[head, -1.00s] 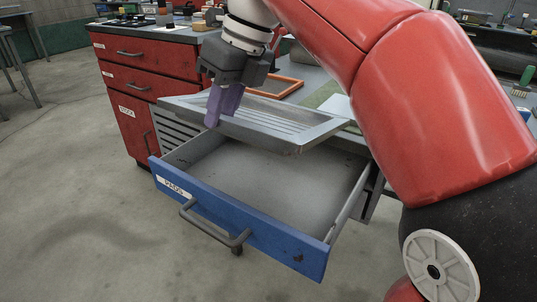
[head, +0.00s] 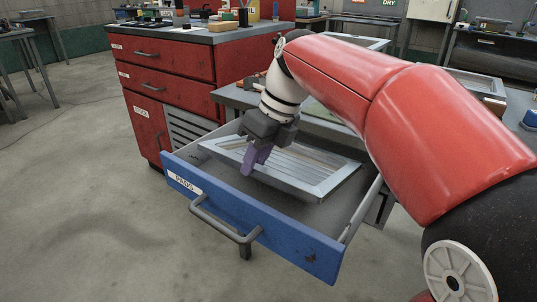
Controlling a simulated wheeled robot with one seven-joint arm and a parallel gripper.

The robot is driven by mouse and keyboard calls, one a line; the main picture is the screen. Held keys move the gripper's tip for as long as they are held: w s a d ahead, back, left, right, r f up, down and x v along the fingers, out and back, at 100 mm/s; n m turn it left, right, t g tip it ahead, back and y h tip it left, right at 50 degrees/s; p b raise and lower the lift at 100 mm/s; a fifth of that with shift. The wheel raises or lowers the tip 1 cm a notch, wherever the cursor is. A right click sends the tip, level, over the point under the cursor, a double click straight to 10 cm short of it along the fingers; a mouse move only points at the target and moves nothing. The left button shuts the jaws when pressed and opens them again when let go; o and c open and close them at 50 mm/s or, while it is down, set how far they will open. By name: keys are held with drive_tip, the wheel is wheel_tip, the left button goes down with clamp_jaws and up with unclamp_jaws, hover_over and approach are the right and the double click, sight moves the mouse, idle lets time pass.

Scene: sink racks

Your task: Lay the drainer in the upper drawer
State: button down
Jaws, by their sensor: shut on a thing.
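The drainer is a grey metal ribbed tray (head: 325,187). It lies low within the walls of the open blue-fronted drawer (head: 240,222), which is labelled "PADS". It looks slightly tilted; I cannot tell whether it touches the drawer floor. My gripper (head: 254,166) has purple fingers and is shut on the drainer's near left edge. Part of the drainer's left side is hidden behind my gripper.
The drawer's grey handle (head: 222,225) juts out in front. A red cabinet (head: 165,75) with drawers stands at the left. A grey worktop (head: 235,97) lies behind the open drawer. The floor at the front left is clear.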

drive_tip(key=w+d, duration=0.2)
drive_tip(key=w, duration=0.1)
drive_tip(key=shift+w+d, duration=0.25)
drive_tip(key=shift+d, duration=0.1)
drive_tip(key=shift+s+f, duration=0.15)
drive_tip(key=shift+f, duration=0.4)
drive_tip(key=shift+a, duration=0.1)
drive_tip(key=c, duration=1.2)
unclamp_jaws()
drive_tip(key=shift+f, duration=0.1)
drive_tip(key=p+v, duration=0.2)
drive_tip(key=v, duration=1)
drive_tip(key=shift+p, duration=0.4)
